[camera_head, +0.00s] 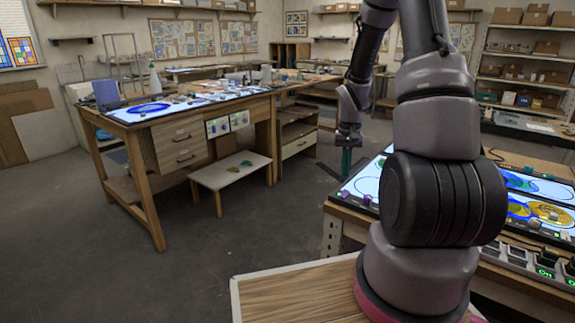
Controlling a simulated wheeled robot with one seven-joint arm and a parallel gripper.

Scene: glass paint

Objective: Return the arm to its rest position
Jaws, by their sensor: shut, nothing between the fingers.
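My arm rises from the front right and bends over at the top of the view. Its forearm hangs down behind the large arm links, and my gripper (347,160) points downward at its end, left of the big black joint. The gripper is shut and holds nothing. It hangs just left of the near lit worktable (360,192), in front of the open floor. The fingertips are small and dark in this view. My arm hides part of the near worktable.
A wooden workbench (170,140) with a lit glass top stands at the left. Shelves (528,55) with boxes stand at the back right. Bare floor (200,265) lies at the front left.

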